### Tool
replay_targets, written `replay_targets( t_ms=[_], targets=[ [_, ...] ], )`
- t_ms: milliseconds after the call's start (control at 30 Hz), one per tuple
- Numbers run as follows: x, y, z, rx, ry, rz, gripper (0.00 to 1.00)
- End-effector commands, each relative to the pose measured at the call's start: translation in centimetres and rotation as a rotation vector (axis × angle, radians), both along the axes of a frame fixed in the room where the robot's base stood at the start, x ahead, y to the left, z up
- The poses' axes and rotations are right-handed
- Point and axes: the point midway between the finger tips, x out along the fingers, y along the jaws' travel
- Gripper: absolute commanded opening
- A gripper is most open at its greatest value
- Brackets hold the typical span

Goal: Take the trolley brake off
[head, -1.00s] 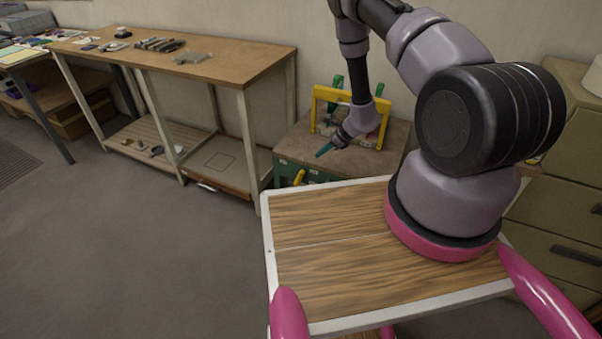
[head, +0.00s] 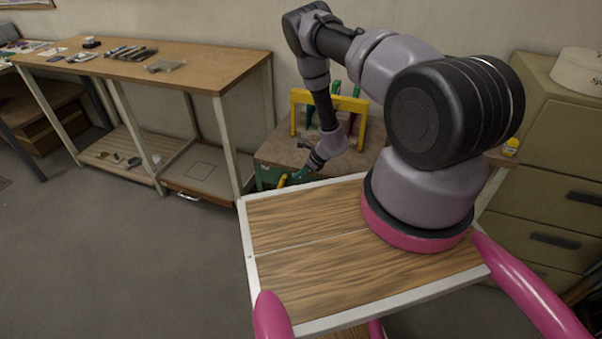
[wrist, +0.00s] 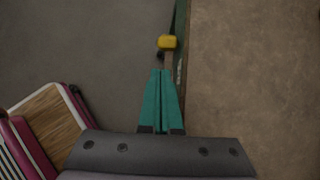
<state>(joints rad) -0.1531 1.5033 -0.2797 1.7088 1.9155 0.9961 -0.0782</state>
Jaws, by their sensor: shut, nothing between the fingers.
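The trolley has a brown top (head: 275,152) and a green side; in the wrist view its top (wrist: 250,90) fills the right and its green side (wrist: 180,40) runs along the edge. The brake lever, with a yellow knob (wrist: 167,42), stands beside that side; the knob also shows in the head view (head: 283,181). My gripper (head: 298,174) has teal fingers, shut and empty. In the wrist view its fingertips (wrist: 161,72) point at the lever just short of the knob. I cannot tell whether they touch the lever.
A yellow frame (head: 345,101) with green clamps stands on the trolley. A wooden workbench (head: 215,70) with tools is on the left, a drawer cabinet (head: 560,140) on the right. The floor (head: 120,250) at left is open.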

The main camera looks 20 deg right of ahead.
Motion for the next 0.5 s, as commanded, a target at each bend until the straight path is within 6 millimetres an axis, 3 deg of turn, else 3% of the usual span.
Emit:
replay_targets(
  t_ms=[200, 500],
  targets=[
    [1.2, 1.8, -3.3, 0.0, 0.0, 0.002, 0.0],
    [2.0, 2.8, -4.9, 0.0, -0.001, 0.001, 0.0]
  ],
)
